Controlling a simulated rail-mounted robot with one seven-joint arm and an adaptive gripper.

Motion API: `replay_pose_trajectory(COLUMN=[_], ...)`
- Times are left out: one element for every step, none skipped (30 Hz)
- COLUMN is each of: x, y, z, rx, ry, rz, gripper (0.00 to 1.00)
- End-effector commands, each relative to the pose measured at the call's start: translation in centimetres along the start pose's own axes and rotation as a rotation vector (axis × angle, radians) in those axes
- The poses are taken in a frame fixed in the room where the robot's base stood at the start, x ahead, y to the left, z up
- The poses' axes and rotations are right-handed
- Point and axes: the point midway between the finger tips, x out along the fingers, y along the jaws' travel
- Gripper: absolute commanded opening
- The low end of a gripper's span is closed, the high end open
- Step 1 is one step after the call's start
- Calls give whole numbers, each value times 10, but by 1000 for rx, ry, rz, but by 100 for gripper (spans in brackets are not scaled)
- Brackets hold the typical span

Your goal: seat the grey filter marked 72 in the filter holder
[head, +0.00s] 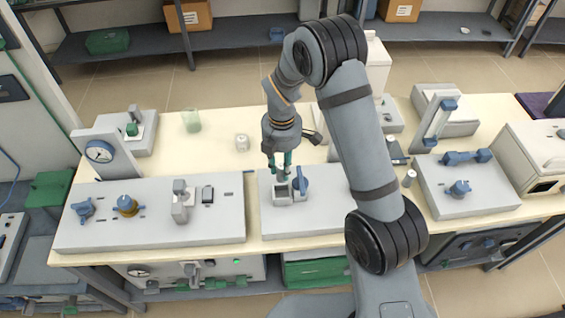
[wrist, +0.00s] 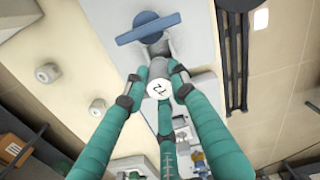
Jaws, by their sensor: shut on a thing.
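The filter (wrist: 158,89) shows a pale round face with a dark mark that looks like 72. The teal fingers of my gripper (wrist: 158,92) are shut around it in the wrist view. In the head view my gripper (head: 282,168) points down just above a small grey block (head: 283,193), which looks like the filter holder, on the middle grey panel. A blue handle (head: 300,183) stands right beside that block; a blue handle also shows beyond the filter in the wrist view (wrist: 150,28). The fingers hide the filter's lower end, so I cannot tell whether it touches the block.
A panel with a blue knob (head: 84,208), a brass-coloured fitting (head: 127,206) and a grey upright piece (head: 181,203) lies to the left. Another panel (head: 466,193) with blue fittings is at right.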

Motion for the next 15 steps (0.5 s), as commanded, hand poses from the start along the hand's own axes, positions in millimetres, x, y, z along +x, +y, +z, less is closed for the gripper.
replay_pose_trajectory(x=[3,4,6,8,10,12,14,17,20,22,25,29,31,34,37], y=[0,0,0,0,0,0,0,0,0,0,0,0,0,0,0], z=[0,0,0,0,0,0,0,0,0,0,0,0,0,0,0], rx=[0,1,1,1,2,2,2,2,2,3,3,3,3,3,3], ry=[0,0,0,0,0,0,0,0,0,0,0,0,0,0,0], rz=[0,0,0,0,0,0,0,0,1,1,1,1,1,0,0], gripper=[0,0,0,0,0,0,0,0,0,0,0,0,0,0,0])
